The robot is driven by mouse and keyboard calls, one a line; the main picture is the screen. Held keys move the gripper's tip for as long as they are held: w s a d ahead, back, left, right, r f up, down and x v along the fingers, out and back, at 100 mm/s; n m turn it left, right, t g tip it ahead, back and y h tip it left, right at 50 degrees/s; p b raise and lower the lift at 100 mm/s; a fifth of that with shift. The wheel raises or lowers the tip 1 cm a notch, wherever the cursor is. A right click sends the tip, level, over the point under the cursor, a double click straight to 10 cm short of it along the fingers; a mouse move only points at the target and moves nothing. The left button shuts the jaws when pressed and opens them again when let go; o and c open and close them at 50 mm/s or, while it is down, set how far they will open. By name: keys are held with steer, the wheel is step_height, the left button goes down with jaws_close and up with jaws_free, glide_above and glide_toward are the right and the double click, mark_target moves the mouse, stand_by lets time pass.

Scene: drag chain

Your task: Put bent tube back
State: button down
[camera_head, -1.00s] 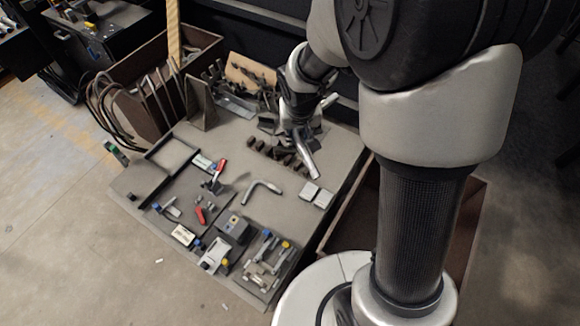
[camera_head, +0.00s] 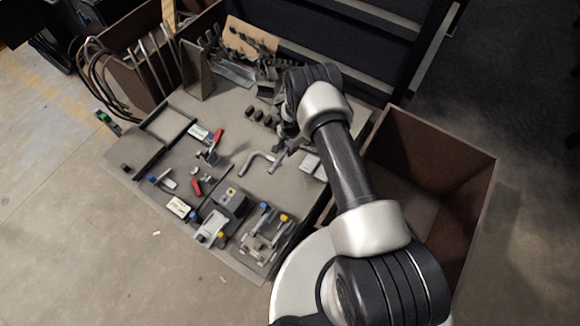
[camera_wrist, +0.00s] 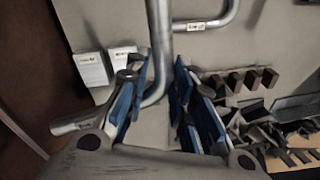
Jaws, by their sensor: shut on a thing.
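My gripper (camera_wrist: 160,75) has its blue-padded fingers closed around a silvery bent tube (camera_wrist: 160,32). In the wrist view the tube runs from the top edge down between the fingers and bends to a free end at the left. In the head view my gripper (camera_head: 287,130) is over the right part of the table, partly hidden by my arm, and the held tube's end (camera_head: 278,161) shows below it. A second bent tube (camera_head: 260,160) lies on the table close by; it also shows at the top of the wrist view (camera_wrist: 212,23). Whether the held tube touches the table, I cannot tell.
Two small white boxes (camera_wrist: 92,69) lie beside the held tube. A row of dark blocks (camera_wrist: 240,81) stands behind. Clamps and fixtures (camera_head: 262,235) fill the table's front. An open brown bin (camera_head: 440,150) stands at the right. Curved tubes (camera_head: 100,75) stand in a rack at the back left.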

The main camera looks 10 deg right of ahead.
steer(key=m, duration=0.2)
glide_above(289, 177)
step_height(289, 177, down, 10)
steer(key=shift+s+d+r+b, duration=0.15)
steer(key=shift+s+r+b, duration=0.1)
steer(key=shift+b, duration=0.05)
steer(key=shift+f+b, duration=0.1)
steer(key=shift+b, duration=0.4)
step_height(289, 177, down, 3)
steer(key=b, duration=0.3)
steer(key=shift+f+b, duration=0.35)
steer(key=shift+f, duration=0.65)
steer(key=shift+f, duration=2.1)
stand_by(0.3)
steer(key=c, duration=1.3)
jaws_free()
steer(key=shift+s, duration=0.1)
